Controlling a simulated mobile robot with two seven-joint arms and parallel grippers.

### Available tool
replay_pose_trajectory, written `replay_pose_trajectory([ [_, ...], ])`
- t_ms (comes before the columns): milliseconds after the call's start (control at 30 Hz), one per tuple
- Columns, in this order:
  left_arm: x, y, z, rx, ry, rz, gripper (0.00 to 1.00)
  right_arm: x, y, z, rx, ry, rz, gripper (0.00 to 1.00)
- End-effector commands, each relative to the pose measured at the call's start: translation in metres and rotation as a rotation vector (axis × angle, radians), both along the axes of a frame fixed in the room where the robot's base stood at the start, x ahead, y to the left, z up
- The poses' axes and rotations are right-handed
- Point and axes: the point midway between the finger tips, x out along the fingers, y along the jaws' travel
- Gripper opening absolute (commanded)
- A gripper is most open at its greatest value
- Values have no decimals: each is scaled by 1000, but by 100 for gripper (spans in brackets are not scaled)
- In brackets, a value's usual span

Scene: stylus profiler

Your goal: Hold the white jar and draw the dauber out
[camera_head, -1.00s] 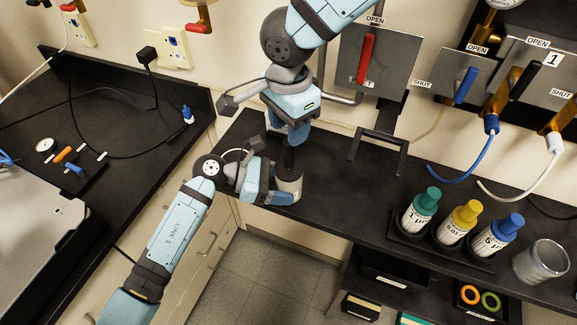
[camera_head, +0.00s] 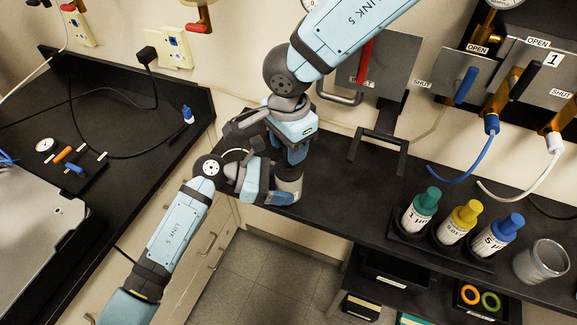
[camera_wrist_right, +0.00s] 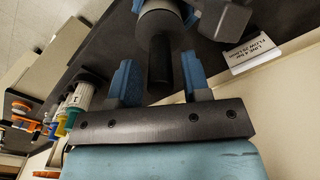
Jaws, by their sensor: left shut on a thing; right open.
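The white jar (camera_head: 289,180) stands at the front edge of the black bench in the head view. My left gripper (camera_head: 281,193) is shut on it from the left. My right gripper (camera_head: 295,158) points down just above the jar and hides its top. In the right wrist view, the dauber's black handle (camera_wrist_right: 161,62) stands out of the jar (camera_wrist_right: 160,20) and lies between the open fingers of my right gripper (camera_wrist_right: 160,80). The fingers look apart from the handle, with a gap on both sides.
A rack with a green-capped bottle (camera_head: 421,208), a yellow-capped bottle (camera_head: 459,222) and a blue-capped bottle (camera_head: 496,236) stands to the right. A white printed card (camera_wrist_right: 254,53) lies near the jar. The bench between jar and rack is clear.

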Motion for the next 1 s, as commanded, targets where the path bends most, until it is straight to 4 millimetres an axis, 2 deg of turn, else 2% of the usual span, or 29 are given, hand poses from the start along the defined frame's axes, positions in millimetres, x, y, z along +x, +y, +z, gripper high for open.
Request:
replay_pose_trajectory([
  [67,0,0,0,0,0,0,7,0,0,0,-1,-1,0,41],
  [233,0,0,0,0,0,0,7,0,0,0,-1,-1,0,2],
  [267,0,0,0,0,0,0,7,0,0,0,-1,-1,0,0],
  [1000,0,0,0,0,0,0,7,0,0,9,-1,-1,-1,0],
])
